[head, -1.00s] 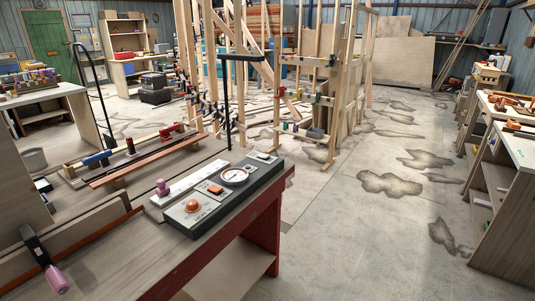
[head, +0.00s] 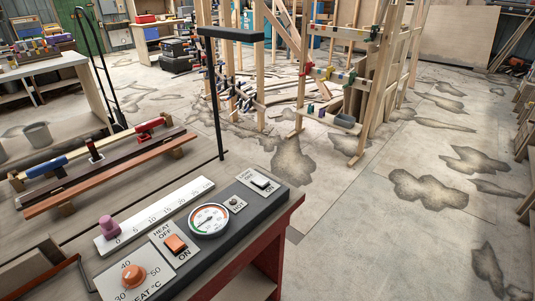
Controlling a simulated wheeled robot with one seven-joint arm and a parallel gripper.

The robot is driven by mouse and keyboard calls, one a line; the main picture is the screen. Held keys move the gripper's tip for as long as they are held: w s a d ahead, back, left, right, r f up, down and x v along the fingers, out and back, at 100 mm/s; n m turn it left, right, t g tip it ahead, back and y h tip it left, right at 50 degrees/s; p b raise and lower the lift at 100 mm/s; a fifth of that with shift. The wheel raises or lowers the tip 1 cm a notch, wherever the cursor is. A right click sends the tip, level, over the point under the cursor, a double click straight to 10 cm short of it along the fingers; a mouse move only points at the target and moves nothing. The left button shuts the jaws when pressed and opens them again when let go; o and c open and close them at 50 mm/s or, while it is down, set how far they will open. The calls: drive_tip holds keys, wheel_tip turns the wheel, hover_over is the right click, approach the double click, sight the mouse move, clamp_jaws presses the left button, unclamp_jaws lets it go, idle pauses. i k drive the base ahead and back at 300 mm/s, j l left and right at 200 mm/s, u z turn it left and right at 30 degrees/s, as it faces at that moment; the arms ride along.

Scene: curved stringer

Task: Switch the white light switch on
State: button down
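The white light switch (head: 260,182) is a small rocker on a pale plate at the far right end of a dark control panel (head: 222,243). Its plate carries small lettering that is hard to read, and I cannot tell which way the rocker is tipped. Nothing covers it. My gripper is not in view.
The panel also bears an orange heat switch (head: 175,243), an orange knob (head: 133,276), a round gauge (head: 209,219) and a small button or lamp marked HOT (head: 234,201). A white scale with a pink knob (head: 109,226) lies alongside. Stained floor (head: 370,225) right of the bench is open.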

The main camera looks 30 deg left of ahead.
sight(257, 179)
drive_tip(key=i+u, duration=0.1)
drive_tip(key=i, duration=0.3)
drive_tip(key=i+l+u, duration=0.15)
drive_tip(key=i, duration=0.3)
drive_tip(key=i+l+u, duration=0.1)
drive_tip(key=i, duration=0.3)
drive_tip(key=l, duration=0.1)
